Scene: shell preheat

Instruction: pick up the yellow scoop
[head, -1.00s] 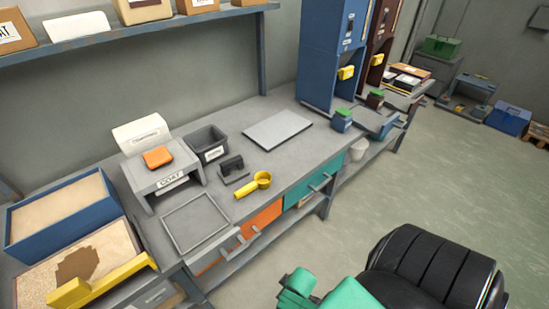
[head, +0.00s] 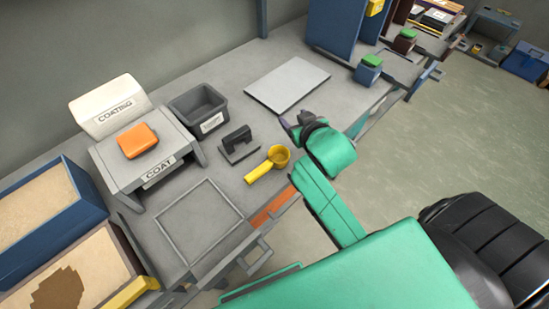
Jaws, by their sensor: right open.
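The yellow scoop (head: 269,165) lies on the grey workbench near its front edge. Its round cup is at the upper right and its handle points to the lower left. My right gripper (head: 288,124) is above the bench, up and to the right of the scoop and apart from it. It is open and no object shows in it; the green wrist partly hides the fingers. My left gripper is not in view.
A small black-handled tool (head: 238,146) stands just left of the scoop. Behind it is a dark grey bin (head: 199,112). A grey COAT stand (head: 122,172) bears an orange block (head: 138,141). A flat grey plate (head: 288,84) lies farther back. An empty square tray (head: 172,214) is at left front.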

